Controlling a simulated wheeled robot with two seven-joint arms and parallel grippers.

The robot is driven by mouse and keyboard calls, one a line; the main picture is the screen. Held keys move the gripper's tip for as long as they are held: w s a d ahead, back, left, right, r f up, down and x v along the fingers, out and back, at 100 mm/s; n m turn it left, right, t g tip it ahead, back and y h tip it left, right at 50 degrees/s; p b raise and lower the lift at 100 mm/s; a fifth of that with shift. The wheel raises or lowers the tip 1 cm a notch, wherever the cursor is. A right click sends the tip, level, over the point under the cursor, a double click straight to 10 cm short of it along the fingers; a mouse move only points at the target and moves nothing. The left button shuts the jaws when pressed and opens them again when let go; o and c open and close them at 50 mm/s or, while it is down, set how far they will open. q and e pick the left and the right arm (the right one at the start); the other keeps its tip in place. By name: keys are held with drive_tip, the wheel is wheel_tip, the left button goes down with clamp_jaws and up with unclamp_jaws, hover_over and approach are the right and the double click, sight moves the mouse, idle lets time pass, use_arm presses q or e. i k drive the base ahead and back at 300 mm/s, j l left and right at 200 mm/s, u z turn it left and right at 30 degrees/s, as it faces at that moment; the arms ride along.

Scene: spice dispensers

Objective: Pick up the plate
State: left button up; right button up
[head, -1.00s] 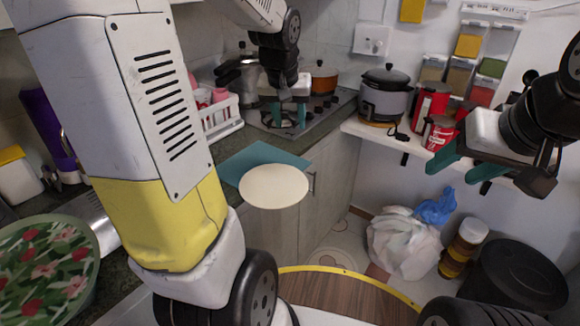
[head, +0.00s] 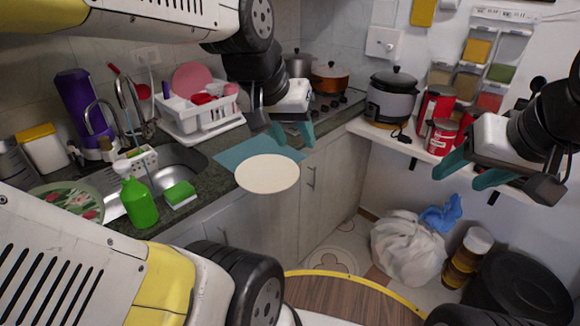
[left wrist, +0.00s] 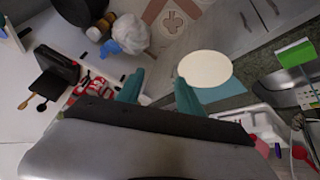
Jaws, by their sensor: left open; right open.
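The cream oval plate (head: 267,173) lies on a teal mat (head: 233,153) at the edge of the dark counter, its near side sticking out past the edge. It also shows in the left wrist view (left wrist: 205,68), just beyond the fingertips. My left gripper (head: 293,140) is open and empty, its teal fingers above and behind the plate, apart from it. In the left wrist view the left fingers (left wrist: 158,88) are spread with nothing between them. My right gripper (head: 466,172) is open and empty at the right, by the white shelf.
A green soap bottle (head: 138,198), a green sponge (head: 180,193) and the sink stand left of the plate. A white dish rack (head: 200,118) is behind. A rice cooker (head: 391,97) and red cans (head: 436,115) stand on the shelf. A rubbish bag (head: 405,248) lies on the floor.

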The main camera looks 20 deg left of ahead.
sight(267, 173)
drive_tip(key=k+l+u, duration=0.15)
drive_tip(key=l, duration=0.25)
drive_tip(key=k+l+u, duration=0.15)
drive_tip(key=l, duration=0.25)
drive_tip(key=k+l+u, duration=0.15)
drive_tip(key=l, duration=0.45)
drive_tip(key=i, duration=0.45)
